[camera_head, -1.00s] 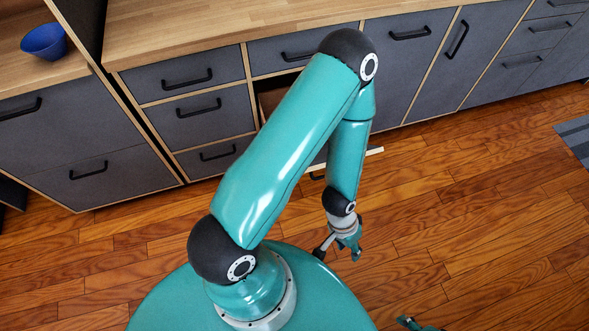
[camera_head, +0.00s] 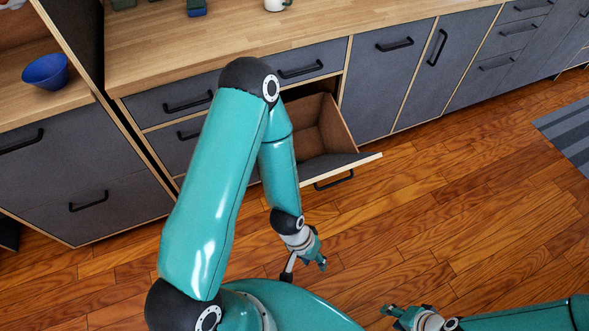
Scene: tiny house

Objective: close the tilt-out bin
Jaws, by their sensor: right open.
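The tilt-out bin (camera_head: 340,158) stands open in the lower cabinet row. Its grey front leans out over the floor, and its brown wooden inside shows. Its black bar handle (camera_head: 334,181) is on the outer face. My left arm hides the bin's left part. My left gripper (camera_head: 318,262) hangs over the floor in front of the bin, below its handle in the picture and apart from it. Whether its fingers are open cannot be made out. My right gripper (camera_head: 392,313) is at the bottom edge, open and empty, away from the bin.
A closed drawer (camera_head: 305,65) is above the bin, with closed cabinet doors (camera_head: 385,75) to its right. The wooden counter (camera_head: 330,25) holds a mug (camera_head: 275,5). A blue bowl (camera_head: 45,72) is at left. The wooden floor (camera_head: 440,200) right of the bin is clear.

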